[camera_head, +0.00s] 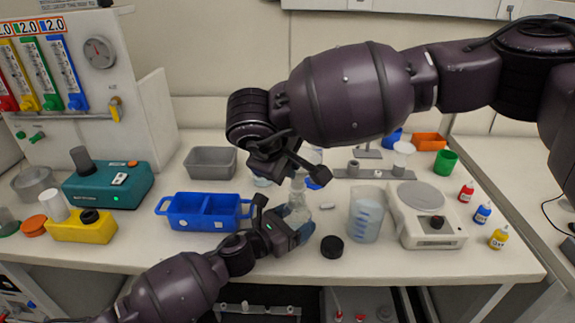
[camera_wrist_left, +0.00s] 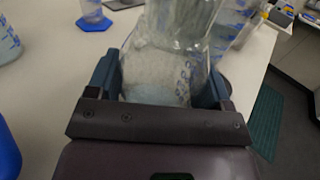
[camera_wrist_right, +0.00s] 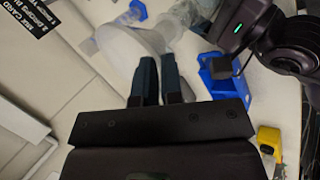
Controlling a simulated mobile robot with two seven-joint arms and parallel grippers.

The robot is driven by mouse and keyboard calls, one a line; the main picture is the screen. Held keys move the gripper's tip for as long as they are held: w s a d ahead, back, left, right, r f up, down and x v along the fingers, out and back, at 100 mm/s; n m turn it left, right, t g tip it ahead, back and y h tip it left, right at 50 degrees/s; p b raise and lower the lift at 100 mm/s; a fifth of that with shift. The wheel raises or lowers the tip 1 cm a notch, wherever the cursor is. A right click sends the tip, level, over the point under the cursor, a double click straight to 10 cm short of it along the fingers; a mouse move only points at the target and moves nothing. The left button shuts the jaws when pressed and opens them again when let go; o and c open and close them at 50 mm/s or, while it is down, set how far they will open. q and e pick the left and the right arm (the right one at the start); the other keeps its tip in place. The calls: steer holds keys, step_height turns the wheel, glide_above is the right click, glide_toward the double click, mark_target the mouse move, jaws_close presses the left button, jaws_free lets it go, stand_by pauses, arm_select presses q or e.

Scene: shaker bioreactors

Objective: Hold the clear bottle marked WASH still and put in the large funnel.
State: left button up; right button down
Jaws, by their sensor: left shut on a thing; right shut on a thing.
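The clear bottle (camera_head: 299,213) stands on the bench, and my left gripper (camera_head: 284,230) is shut around its body from the lower left. The left wrist view shows the bottle (camera_wrist_left: 165,65) upright between both fingers (camera_wrist_left: 163,85); its marking is not legible. My right gripper (camera_head: 303,172) is above the bottle. The right wrist view shows its fingers (camera_wrist_right: 158,80) shut on the wall of the large, whitish translucent funnel (camera_wrist_right: 128,45). The funnel is mostly hidden behind the gripper in the head view. I cannot tell whether its stem is inside the bottle's neck.
A blue two-part bin (camera_head: 205,222) stands left of the bottle. A black cap (camera_head: 332,246), a graduated beaker (camera_head: 366,220) and a white balance (camera_head: 427,229) stand to the right. A grey tray (camera_head: 210,162) is behind. The front bench strip is mostly clear.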

steer(key=shift+f, duration=1.25)
stand_by(1.8)
steer(key=c, duration=1.2)
jaws_free()
steer(key=v, duration=1.2)
steer(key=shift+s, duration=0.1)
arm_select(q)
steer(key=o, duration=1.2)
steer(key=shift+c, duration=0.2)
steer(key=shift+a, duration=0.1)
